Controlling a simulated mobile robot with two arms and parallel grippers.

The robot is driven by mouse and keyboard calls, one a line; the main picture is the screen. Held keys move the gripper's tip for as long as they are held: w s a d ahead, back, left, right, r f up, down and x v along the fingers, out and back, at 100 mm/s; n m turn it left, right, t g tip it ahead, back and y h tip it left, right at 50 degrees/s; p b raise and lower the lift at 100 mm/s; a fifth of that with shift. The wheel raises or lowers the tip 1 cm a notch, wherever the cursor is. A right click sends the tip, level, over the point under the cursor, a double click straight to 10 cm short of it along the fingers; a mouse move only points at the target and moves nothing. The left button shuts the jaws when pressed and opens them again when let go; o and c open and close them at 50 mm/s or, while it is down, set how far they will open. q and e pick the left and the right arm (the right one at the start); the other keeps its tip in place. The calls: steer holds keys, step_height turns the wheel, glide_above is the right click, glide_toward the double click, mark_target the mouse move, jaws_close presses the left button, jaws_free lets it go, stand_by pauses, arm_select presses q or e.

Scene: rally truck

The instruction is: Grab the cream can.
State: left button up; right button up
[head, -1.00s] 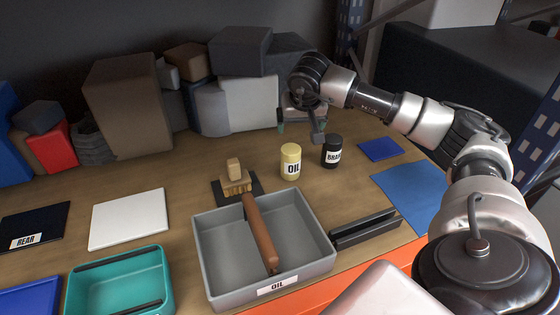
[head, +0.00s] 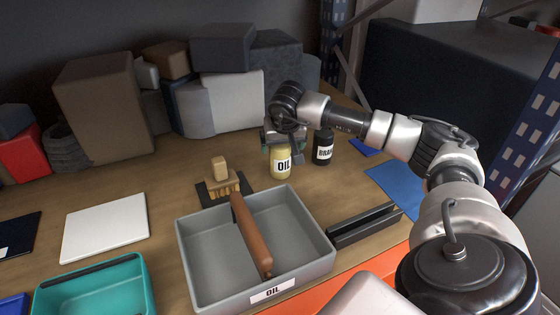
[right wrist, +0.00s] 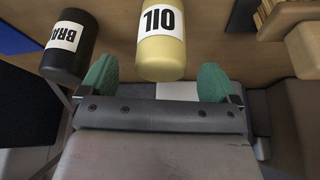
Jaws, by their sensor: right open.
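The cream can (head: 281,164), with a white OIL label, stands upright on the wooden bench behind the grey tray. It also shows in the right wrist view (right wrist: 161,48), between and just beyond the two green fingertips. In the right wrist view the gripper (right wrist: 158,84) is open, with fingers apart and nothing clasped. Whether a finger touches the can I cannot tell. My left gripper is not in view.
A black can (head: 323,148) labelled BRA... stands close to the right of the cream can. Grey and brown boxes (head: 100,105) line the back.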

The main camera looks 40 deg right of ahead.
steer(key=x, duration=0.5)
steer(key=shift+w+f, duration=0.2)
steer(key=shift+r, duration=0.1)
steer(key=c, duration=1.2)
